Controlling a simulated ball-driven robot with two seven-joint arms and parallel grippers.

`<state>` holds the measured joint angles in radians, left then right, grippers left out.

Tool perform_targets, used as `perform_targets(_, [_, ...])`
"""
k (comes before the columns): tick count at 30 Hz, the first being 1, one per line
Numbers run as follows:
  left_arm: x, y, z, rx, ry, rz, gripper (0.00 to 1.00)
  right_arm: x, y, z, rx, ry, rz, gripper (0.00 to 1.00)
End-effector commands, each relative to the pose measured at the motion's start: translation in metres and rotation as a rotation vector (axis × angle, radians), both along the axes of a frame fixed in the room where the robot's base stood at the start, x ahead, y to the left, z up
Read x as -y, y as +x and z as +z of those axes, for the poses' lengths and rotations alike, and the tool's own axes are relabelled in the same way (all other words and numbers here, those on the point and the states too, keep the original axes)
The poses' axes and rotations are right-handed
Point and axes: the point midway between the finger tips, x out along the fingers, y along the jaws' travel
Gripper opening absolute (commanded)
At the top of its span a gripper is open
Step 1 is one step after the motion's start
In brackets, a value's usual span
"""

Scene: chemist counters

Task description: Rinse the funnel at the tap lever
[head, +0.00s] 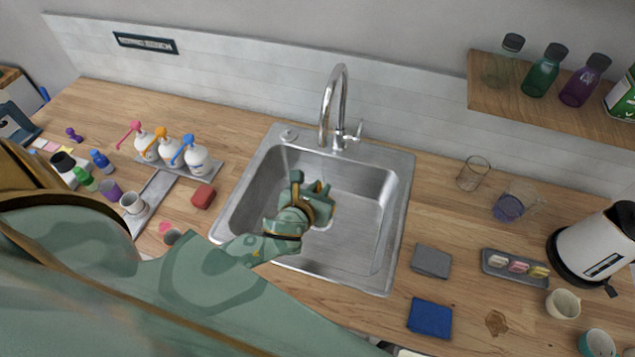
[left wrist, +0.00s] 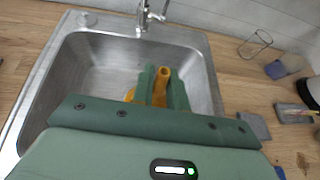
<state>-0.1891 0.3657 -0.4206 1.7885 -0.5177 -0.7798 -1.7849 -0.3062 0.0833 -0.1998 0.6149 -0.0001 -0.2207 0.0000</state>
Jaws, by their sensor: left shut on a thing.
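The steel tap (head: 338,100) stands at the back of the sink, with its small tap lever (head: 355,132) on the right. The tap's lower part also shows in the left wrist view (left wrist: 143,18). My left gripper (head: 313,190) is over the sink basin, in front of and below the spout. It is shut on an orange thing, seen in the left wrist view, that looks like the funnel (left wrist: 161,86); its narrow tube points up between the fingers. Most of the funnel is hidden by the gripper, and I cannot make it out in the head view. My right gripper is not in view.
The steel sink (head: 399,215) is otherwise empty. Grey (head: 431,261) and blue (head: 430,316) cloths, glasses (head: 473,174) and a kettle (head: 595,248) are on the right. A bottle shelf (head: 560,105) hangs at upper right.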

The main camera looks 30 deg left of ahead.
Motion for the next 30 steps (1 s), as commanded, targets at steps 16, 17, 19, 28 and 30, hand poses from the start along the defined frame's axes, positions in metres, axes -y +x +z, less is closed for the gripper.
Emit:
perform_targets(16, [-0.022,0.062,-0.013,0.001,0.001,0.000,0.00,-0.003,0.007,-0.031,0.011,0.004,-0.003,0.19])
perform_targets(17, [-0.023,0.065,-0.013,0.001,0.001,0.000,0.00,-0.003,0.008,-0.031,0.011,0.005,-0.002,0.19])
perform_targets(19, [-0.026,0.072,-0.014,0.001,0.002,-0.001,0.00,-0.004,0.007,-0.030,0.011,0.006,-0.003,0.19])
perform_targets(28, [-0.033,0.091,-0.019,0.001,0.001,0.000,0.00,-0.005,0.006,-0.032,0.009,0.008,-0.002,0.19])
perform_targets(30, [-0.033,0.093,-0.019,0.001,0.001,0.000,0.00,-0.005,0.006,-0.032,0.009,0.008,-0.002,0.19])
